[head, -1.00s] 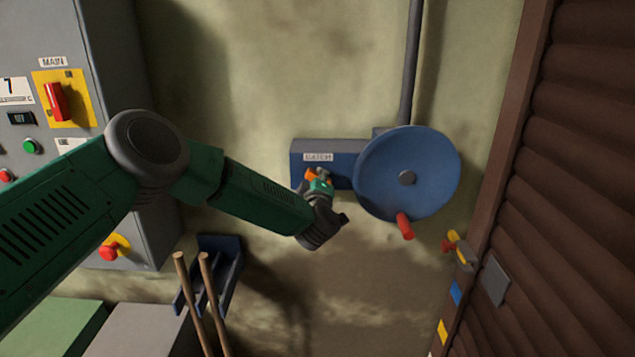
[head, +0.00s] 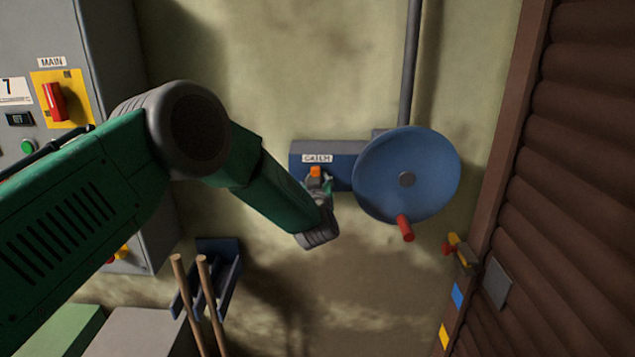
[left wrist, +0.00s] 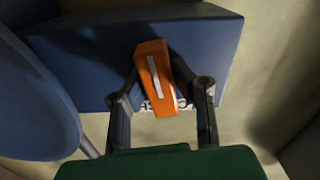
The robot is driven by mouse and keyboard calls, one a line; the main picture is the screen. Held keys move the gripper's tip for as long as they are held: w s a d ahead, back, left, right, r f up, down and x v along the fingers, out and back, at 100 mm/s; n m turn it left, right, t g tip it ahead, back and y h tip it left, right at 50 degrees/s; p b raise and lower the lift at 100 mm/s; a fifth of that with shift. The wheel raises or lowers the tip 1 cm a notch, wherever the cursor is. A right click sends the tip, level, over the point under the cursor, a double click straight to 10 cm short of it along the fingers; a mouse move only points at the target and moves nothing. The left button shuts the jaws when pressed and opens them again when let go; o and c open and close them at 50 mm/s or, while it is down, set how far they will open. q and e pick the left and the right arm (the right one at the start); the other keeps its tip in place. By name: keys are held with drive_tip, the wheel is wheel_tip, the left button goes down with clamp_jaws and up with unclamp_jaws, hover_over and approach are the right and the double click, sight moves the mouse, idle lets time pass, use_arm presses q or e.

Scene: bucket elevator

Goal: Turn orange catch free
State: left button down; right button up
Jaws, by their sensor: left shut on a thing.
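The orange catch (head: 315,172) sits on the front of the blue box (head: 345,152) under a CATCH label. In the left wrist view the orange catch (left wrist: 155,78) has a pale stripe and stands slightly tilted against the blue box (left wrist: 95,62). My left gripper (head: 318,184) reaches it from below in the head view. In the left wrist view the fingers of my left gripper (left wrist: 158,88) stand on both sides of the catch, shut on it. The fingers partly hide the label there. My right gripper is not in view.
A blue wheel (head: 390,160) with a red handle (head: 405,228) stands right beside the box. A brown slatted shutter (head: 580,180) is at the right. A grey cabinet (head: 120,60) is at the left, with a rack (head: 222,250) holding wooden handles below.

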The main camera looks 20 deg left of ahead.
use_arm(q)
drive_tip(key=shift+s+d+f+m, duration=0.15)
drive_tip(key=shift+f+m, duration=0.4)
drive_tip(key=shift+m, duration=0.35)
drive_tip(key=c, duration=1.4)
unclamp_jaws()
drive_tip(key=shift+o, duration=0.2)
drive_tip(key=shift+r, duration=0.2)
drive_tip(key=v, duration=1.1)
drive_tip(key=shift+s+d, duration=0.2)
drive_tip(key=shift+s, duration=0.1)
